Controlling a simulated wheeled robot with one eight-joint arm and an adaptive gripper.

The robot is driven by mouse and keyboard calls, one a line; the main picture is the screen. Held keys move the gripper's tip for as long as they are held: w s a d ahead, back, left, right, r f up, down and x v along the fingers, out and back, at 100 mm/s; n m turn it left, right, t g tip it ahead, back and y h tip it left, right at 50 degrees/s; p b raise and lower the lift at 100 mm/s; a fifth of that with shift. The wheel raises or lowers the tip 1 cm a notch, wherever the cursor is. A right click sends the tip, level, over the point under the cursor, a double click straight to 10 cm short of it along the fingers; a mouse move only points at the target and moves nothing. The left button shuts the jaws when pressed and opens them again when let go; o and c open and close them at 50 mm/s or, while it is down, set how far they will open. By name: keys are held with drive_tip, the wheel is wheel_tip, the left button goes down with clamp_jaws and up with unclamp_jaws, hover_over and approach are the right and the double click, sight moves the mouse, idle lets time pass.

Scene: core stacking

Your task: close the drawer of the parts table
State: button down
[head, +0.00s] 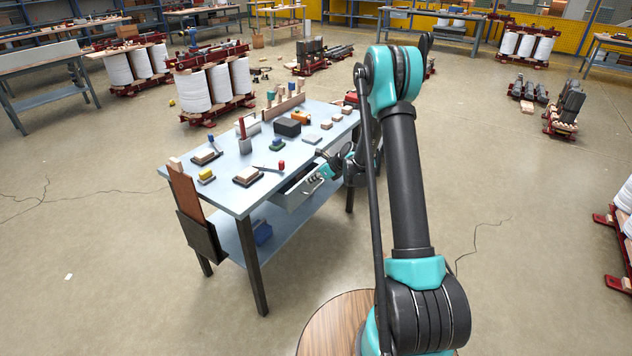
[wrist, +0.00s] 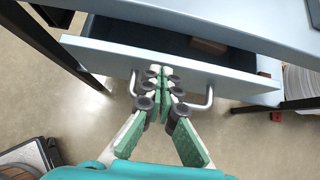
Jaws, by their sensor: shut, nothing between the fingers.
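The parts table (head: 238,203) has a grey-blue top and dark legs. Its drawer (head: 291,199) is pulled partly out under the right edge of the top. In the wrist view, the drawer's pale front panel (wrist: 105,58) crosses the picture, with a dark interior and a brown block (wrist: 208,46) inside. A metal bar handle (wrist: 209,96) sits on the panel, its two ends left and right of my fingers. My gripper (wrist: 160,73) is shut and empty, with its fingertips at the panel between the handle ends. I cannot tell whether they touch it. My gripper (head: 316,183) also shows at the drawer in the head view.
The tabletop holds blocks, a dark box (head: 287,127) and small trays. A blue bin (head: 262,234) sits on the lower shelf. Table legs (wrist: 90,84) flank the drawer. Open floor lies in front of the table; white coils (head: 218,85) stand behind it.

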sight(304, 178)
drive_tip(key=w+a, duration=0.2)
drive_tip(key=a, duration=0.1)
drive_tip(key=shift+w+a, duration=0.1)
drive_tip(key=shift+w, duration=0.05)
drive_tip(key=shift+s+d, duration=0.2)
drive_tip(key=shift+d, duration=0.2)
drive_tip(key=s+d, duration=0.2)
drive_tip(key=d, duration=0.1)
drive_tip(key=shift+s+d+r, duration=0.25)
drive_tip(key=shift+r, duration=0.1)
drive_tip(key=v, duration=0.9)
drive_tip(key=s+d+r+n+h, duration=0.2)
drive_tip(key=s+r+n, duration=0.3)
drive_tip(key=s, duration=0.4)
drive_tip(key=s+d+r+n+h, duration=0.1)
drive_tip(key=s+d+r+n, duration=0.1)
drive_tip(key=s+n, duration=0.6)
drive_tip(key=s+d+f+n+h, duration=0.1)
drive_tip(key=s+d+n+h, duration=0.1)
drive_tip(key=s+n, duration=0.4)
drive_tip(key=s+d+f+n+g+h, duration=0.1)
drive_tip(key=s+d+n, duration=0.3)
drive_tip(key=s, duration=1.3)
drive_tip(key=shift+n+h, duration=0.6)
drive_tip(key=shift+n, duration=0.5)
